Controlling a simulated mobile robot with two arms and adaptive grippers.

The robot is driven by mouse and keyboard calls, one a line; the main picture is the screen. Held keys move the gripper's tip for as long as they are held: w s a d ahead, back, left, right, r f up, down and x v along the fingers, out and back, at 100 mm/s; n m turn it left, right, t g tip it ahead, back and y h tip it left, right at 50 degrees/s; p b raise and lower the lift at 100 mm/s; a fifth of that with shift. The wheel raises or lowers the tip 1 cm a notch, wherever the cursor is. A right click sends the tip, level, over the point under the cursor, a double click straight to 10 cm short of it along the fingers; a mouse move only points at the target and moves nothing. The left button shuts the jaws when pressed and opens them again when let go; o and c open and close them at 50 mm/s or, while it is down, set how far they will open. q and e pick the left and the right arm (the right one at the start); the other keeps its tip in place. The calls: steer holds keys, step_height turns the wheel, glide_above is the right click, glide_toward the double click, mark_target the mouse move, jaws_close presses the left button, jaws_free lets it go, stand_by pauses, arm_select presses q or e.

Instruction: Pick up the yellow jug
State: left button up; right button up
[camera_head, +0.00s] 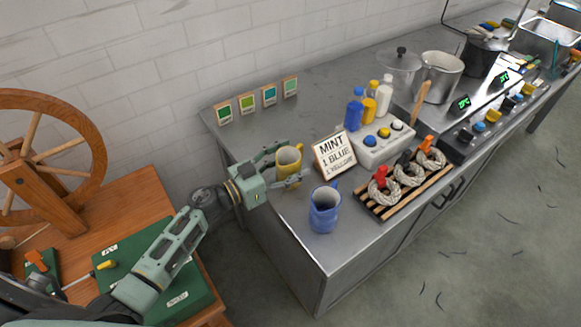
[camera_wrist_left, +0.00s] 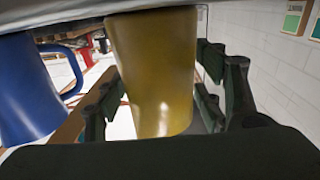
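The yellow jug (camera_head: 289,158) stands upright on the steel counter, near its left end. My left gripper (camera_head: 287,164) reaches in from the left with one finger on each side of the jug. In the left wrist view the yellow jug (camera_wrist_left: 152,75) fills the space between the dark fingers of the left gripper (camera_wrist_left: 160,95). A narrow gap shows between the jug and the finger on the right; contact on the left is unclear. The fingers are spread and the gripper looks open. My right gripper is not in view.
A blue jug (camera_head: 324,209) stands close by, nearer the counter's front edge; it also shows in the left wrist view (camera_wrist_left: 28,90). A sign (camera_head: 334,153) stands just right of the yellow jug. A slatted rack (camera_head: 375,211) holds skeins. Colour cards (camera_head: 247,104) stand along the wall.

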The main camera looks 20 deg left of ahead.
arm_select(q)
steer(key=c, duration=0.9)
steer(key=shift+c, duration=0.7)
steer(key=shift+r, duration=0.15)
